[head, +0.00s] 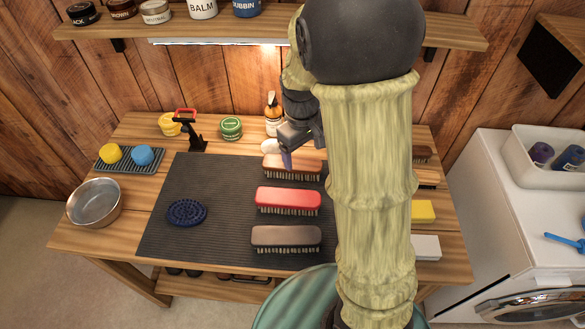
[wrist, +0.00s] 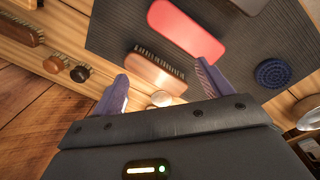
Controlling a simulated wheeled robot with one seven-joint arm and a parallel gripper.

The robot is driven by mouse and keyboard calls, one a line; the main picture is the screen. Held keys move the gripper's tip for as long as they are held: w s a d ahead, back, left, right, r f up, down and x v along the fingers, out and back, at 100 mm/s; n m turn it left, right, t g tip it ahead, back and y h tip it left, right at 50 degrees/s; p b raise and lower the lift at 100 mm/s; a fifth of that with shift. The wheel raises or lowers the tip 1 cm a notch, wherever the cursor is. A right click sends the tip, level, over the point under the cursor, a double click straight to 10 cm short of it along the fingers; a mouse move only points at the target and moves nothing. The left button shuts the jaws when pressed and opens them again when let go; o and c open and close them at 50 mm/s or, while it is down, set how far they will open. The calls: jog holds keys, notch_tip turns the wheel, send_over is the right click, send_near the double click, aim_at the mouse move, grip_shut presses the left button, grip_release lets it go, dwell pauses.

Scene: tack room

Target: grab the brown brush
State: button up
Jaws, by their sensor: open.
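The brown brush (head: 294,163) lies bristles down at the back of the dark ribbed mat (head: 220,218), above the red brush. My gripper (head: 287,158) is over its back edge and hides part of it. In the wrist view the brown brush (wrist: 155,72) lies just beyond and between my open gripper fingers (wrist: 164,88), with nothing held between them. I cannot tell the exact height of the fingertips above it.
The red brush (head: 288,200) and dark grey brush (head: 286,237) lie in front of it. A blue curry comb (head: 187,213) is at left on the mat. A spray bottle (head: 272,115) and green tin (head: 231,128) stand behind. My arm covers the table's right part.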

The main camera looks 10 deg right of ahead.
aim_at(295, 167)
jog(key=w+a+f+n+g+h, duration=0.1)
jog(key=w+a+n+g+h, duration=0.1)
jog(key=w+a+n, duration=0.3)
jog(key=w+n+h+b, duration=0.1)
jog(key=w+n, duration=0.2)
jog(key=w, duration=0.4)
jog(key=shift+w+f+n, duration=0.15)
jog(key=shift+f+n, duration=0.05)
jog(key=shift+n, duration=0.1)
jog(key=p+x, duration=0.2)
jog(key=x, duration=1)
jog(key=shift+d, duration=0.15)
jog(key=shift+f, duration=0.1)
jog(key=shift+a+p+x, duration=0.1)
jog(key=shift+p+x, duration=0.3)
jog(key=shift+x, duration=0.9)
jog(key=shift+a+p+x, duration=0.15)
jog(key=shift+p+x, duration=0.25)
jog(key=shift+x, duration=0.9)
jog(key=shift+s, duration=0.2)
